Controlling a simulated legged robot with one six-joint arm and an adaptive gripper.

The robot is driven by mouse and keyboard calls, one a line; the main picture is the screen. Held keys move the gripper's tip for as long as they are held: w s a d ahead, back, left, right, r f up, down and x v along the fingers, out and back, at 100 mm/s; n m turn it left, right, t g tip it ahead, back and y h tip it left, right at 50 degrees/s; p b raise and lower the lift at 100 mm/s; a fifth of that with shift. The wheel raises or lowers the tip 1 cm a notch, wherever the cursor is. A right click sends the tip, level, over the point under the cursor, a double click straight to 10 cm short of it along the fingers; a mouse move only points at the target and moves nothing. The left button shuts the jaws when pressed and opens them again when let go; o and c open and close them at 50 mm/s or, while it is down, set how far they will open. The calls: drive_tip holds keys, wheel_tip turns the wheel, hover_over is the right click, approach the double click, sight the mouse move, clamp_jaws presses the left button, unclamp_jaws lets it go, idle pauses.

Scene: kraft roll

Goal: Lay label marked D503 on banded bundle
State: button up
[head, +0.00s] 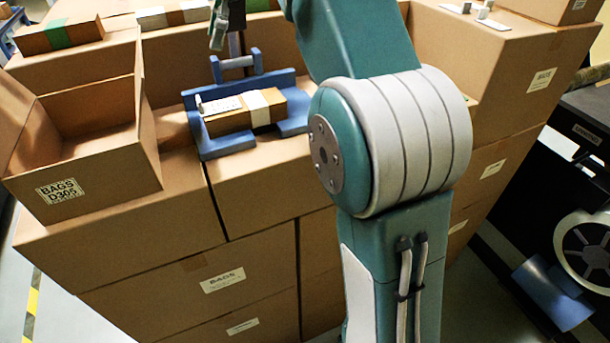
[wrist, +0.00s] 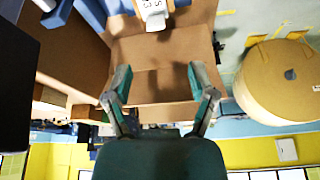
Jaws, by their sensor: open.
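The bundle (head: 243,117) is a brown block with a white band around its middle. It lies in a blue cradle (head: 212,147) on top of the cartons. A white marked piece (head: 221,105) lies on the bundle's left part; its print is too small to read in the head view. In the wrist view a white label (wrist: 155,15) with dark characters, partly cut off, shows at the top edge near blue parts. I cannot read it fully. My gripper (wrist: 158,72) is open and nothing shows between its fingers. In the head view it is partly visible (head: 219,30), above and behind the cradle.
An open carton marked BAGS D305 (head: 80,145) stands left of the cradle. More banded bundles (head: 62,36) lie at the back. A white plate with grey knobs (head: 475,17) sits at the upper right. A dark machine (head: 560,160) stands right. A large kraft roll (wrist: 285,80) shows in the wrist view.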

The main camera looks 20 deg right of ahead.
drive_tip(key=s+d+f+m+t+h, duration=0.2)
drive_tip(key=s+f+m, duration=0.6)
drive_tip(key=s+f, duration=0.3)
drive_tip(key=s+d+f+m+t+h, duration=0.2)
drive_tip(key=s+f+m, duration=0.6)
drive_tip(key=s+f, duration=0.4)
drive_tip(key=shift+d+t, duration=0.6)
